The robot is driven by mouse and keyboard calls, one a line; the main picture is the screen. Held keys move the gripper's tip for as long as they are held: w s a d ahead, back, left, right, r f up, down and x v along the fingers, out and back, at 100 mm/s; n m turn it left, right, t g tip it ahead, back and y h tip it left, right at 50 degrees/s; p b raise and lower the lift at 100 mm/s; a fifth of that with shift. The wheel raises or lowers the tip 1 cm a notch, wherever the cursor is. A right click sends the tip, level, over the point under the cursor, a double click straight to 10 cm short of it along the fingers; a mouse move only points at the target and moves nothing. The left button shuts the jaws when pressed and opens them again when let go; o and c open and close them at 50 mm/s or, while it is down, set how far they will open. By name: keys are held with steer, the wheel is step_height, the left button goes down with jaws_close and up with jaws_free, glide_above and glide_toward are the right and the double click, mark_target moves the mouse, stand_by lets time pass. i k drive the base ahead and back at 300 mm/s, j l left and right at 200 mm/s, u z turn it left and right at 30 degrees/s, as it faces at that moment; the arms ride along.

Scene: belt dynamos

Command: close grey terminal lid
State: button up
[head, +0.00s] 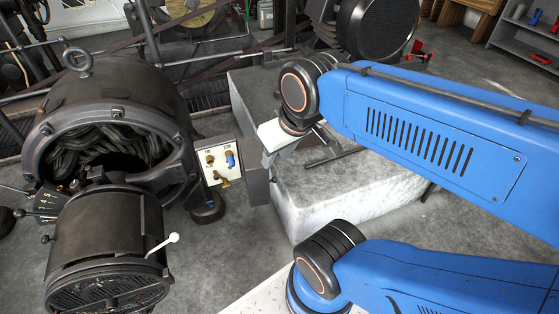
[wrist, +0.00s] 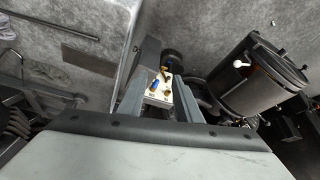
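The grey lid (head: 257,186) stands open at the right edge of this face. In the wrist view a grey panel that looks like the lid (wrist: 148,58) is beyond the left finger. My gripper (head: 268,158) is above the lid in the head view, close to its upper edge. In the wrist view its two fingers (wrist: 159,84) are apart with nothing clearly held between them. Contact with the lid cannot be told.
The dynamo (head: 110,105) with its lifting eye and a cylinder with a white-knobbed lever (head: 108,240) fill the left. A pale stone block (head: 350,190) lies right of the lid, under my arm. Bare floor (head: 225,240) shows in front of the box.

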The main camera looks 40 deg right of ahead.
mark_target(257, 182)
steer(key=l+u, duration=0.15)
steer(key=l, duration=0.3)
steer(key=k+l+u, duration=0.1)
steer(key=l, duration=0.35)
steer(key=k+l+u, duration=0.15)
steer(key=l, duration=0.3)
steer(key=k+l+u, duration=0.1)
steer(key=l, duration=0.35)
steer(key=k+j, duration=0.1)
steer(key=j, duration=0.2)
steer(key=k+j+u, duration=0.1)
steer(key=j, duration=0.25)
steer(key=k+j, duration=0.1)
steer(key=j, duration=0.2)
